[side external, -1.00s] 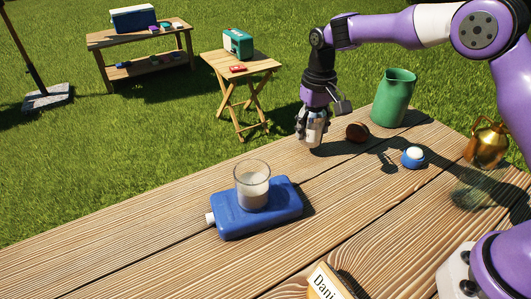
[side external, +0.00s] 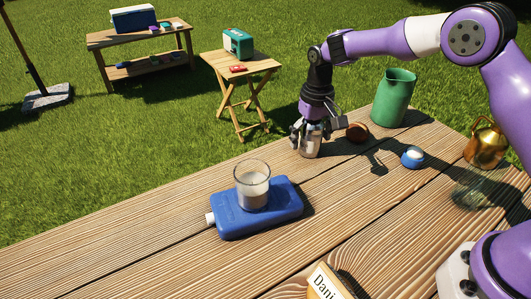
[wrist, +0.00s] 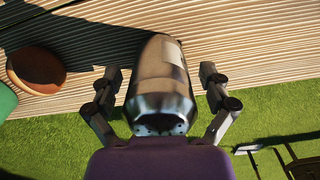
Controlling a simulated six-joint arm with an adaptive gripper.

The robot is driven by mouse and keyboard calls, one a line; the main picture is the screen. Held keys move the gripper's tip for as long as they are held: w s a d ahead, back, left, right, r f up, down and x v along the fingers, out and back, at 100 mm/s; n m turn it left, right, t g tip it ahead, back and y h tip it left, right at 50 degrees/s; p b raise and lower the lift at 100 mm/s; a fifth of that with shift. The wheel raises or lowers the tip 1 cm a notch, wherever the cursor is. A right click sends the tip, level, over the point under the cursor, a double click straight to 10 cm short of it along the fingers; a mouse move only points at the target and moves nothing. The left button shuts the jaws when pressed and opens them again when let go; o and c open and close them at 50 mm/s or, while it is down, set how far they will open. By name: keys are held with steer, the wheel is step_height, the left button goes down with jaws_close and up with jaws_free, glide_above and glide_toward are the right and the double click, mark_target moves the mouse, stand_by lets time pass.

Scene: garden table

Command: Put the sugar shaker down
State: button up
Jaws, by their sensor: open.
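The sugar shaker (side external: 310,147) is a silvery metal cylinder. It stands upright on the wooden table near its far edge, in the side external view. My gripper (side external: 313,130) is above and around its upper part, fingers spread apart. In the wrist view the shaker (wrist: 160,75) lies between the two fingers of my gripper (wrist: 160,90), with a gap on each side. The fingers are open and do not appear to touch it.
A brown round object (side external: 357,132) and a green pitcher (side external: 392,98) stand close to the shaker's right. A blue-and-white small pot (side external: 412,157) and a brass jug (side external: 486,147) are farther right. A glass (side external: 252,185) stands on a blue flat container (side external: 232,222). The table's left front is clear.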

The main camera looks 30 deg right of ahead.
step_height(320, 180, up, 12)
steer(key=shift+r, duration=0.1)
steer(key=s+d+r+n+t, duration=0.1)
steer(key=s+r+t, duration=0.1)
steer(key=s+r, duration=0.3)
steer(key=s+d+r+t, duration=0.1)
steer(key=s+r, duration=0.1)
steer(key=s, duration=0.6)
steer(key=s+f+t, duration=0.2)
steer(key=s+f, duration=0.1)
steer(key=s, duration=0.5)
steer(key=shift+s+f+n+t, duration=0.3)
steer(key=shift+s+n, duration=0.05)
steer(key=shift+n, duration=0.05)
